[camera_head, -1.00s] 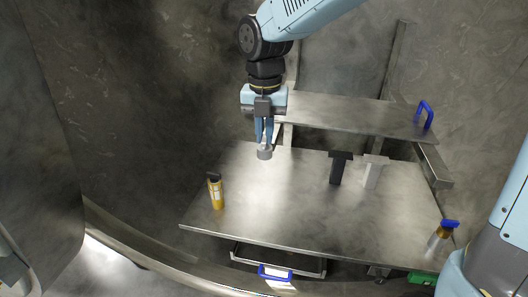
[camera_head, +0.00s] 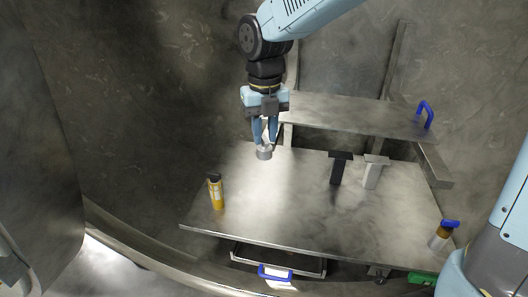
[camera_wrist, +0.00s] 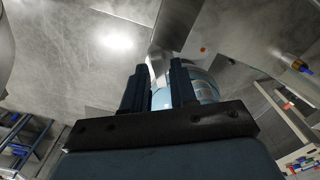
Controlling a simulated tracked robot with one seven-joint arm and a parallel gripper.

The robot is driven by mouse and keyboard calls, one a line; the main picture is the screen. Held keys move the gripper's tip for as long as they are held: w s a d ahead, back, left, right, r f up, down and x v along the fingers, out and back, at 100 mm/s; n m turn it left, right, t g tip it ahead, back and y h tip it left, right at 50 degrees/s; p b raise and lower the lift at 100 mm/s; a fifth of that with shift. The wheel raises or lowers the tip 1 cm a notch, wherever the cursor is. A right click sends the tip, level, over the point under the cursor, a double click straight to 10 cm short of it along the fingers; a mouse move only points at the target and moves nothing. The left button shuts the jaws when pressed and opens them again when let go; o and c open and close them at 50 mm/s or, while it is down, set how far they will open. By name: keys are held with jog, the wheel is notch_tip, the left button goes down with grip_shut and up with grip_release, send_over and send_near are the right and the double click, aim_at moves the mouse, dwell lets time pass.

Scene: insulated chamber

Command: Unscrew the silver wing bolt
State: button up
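My gripper (camera_head: 264,143) points down over the far left part of the metal table. Its two blue fingers stand apart, with a gap between them. A grey, silvery cylindrical piece (camera_head: 264,153) is right at the fingertips and appears to be the silver wing bolt; the fingers partly hide its top. In the wrist view a narrow silvery piece (camera_wrist: 154,68) shows between the ends of the two dark fingers (camera_wrist: 157,80). I cannot tell whether the fingers touch it.
On the table (camera_head: 290,215) stand a yellow bottle (camera_head: 216,193), a black T-shaped piece (camera_head: 339,168), a silver T-shaped piece (camera_head: 373,172) and a blue-topped bottle (camera_head: 440,237). A raised shelf (camera_head: 350,114) with a blue handle (camera_head: 426,114) lies behind. The middle front is clear.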

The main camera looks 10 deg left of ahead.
aim_at(264, 138)
jog(key=shift+r, duration=2.5)
